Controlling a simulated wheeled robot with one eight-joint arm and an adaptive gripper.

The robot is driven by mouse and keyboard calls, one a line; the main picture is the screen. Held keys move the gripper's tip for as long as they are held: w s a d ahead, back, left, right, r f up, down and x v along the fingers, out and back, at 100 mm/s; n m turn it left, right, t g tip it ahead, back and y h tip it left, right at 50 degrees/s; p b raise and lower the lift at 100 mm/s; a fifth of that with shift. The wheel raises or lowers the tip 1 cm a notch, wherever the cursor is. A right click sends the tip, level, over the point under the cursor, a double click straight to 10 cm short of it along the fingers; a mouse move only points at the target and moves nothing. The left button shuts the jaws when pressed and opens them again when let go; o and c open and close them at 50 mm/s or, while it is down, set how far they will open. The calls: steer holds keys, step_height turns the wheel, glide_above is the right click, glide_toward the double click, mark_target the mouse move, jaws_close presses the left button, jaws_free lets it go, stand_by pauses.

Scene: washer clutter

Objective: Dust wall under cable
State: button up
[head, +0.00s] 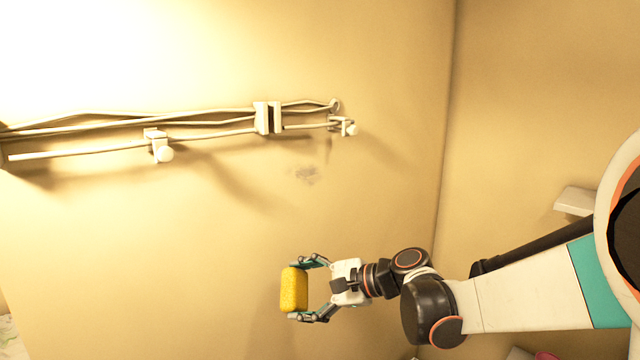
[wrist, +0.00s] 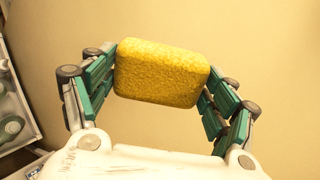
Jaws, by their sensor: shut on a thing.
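My gripper (head: 306,288) is shut on a yellow sponge (head: 294,290), one finger at each end of it. In the wrist view the sponge (wrist: 162,73) sits between the two green-and-grey fingers. The beige wall (head: 200,260) fills most of the head view. A grey dust smudge (head: 306,174) is on the wall, above the sponge in the picture. The cables (head: 210,122) run along the wall above the smudge. I cannot tell whether the sponge touches the wall.
White clips hold the cables: a double one (head: 267,117), one with a round knob (head: 158,146) and one at the right end (head: 343,125). A wall corner (head: 447,140) stands to the right. A white ledge (head: 575,200) juts out beyond it. The wall between sponge and smudge is clear.

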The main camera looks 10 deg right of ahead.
steer(key=w+d+r+m+t+h+p, duration=0.15)
steer(key=r+t+p, duration=0.25)
steer(key=r, duration=0.7)
steer(key=d+r+m+t+p, duration=0.3)
steer(key=r+t+p, duration=0.1)
steer(key=r, duration=0.7)
steer(key=shift+a+x, duration=0.2)
steer(key=shift+x, duration=2.85)
steer(key=shift+x, duration=0.85)
steer(key=shift+f, duration=0.1)
steer(key=shift+w+d+b, duration=0.35)
steer(key=shift+w+d, duration=0.2)
steer(key=shift+d, duration=0.35)
steer(key=shift+w+d+b, duration=0.35)
steer(key=shift+w+d, duration=0.2)
steer(key=shift+d, duration=0.4)
steer(key=shift+w+d+b, duration=0.25)
steer(key=shift+w+d, duration=0.5)
steer(key=shift+d, duration=0.3)
steer(key=shift+w+d+b, duration=0.3)
steer(key=shift+w+d, duration=0.45)
steer(key=shift+d, duration=0.25)
steer(key=shift+w+d+b, duration=0.25)
steer(key=shift+w+d, duration=0.5)
steer(key=shift+d, duration=0.3)
steer(key=shift+s+a, duration=0.1)
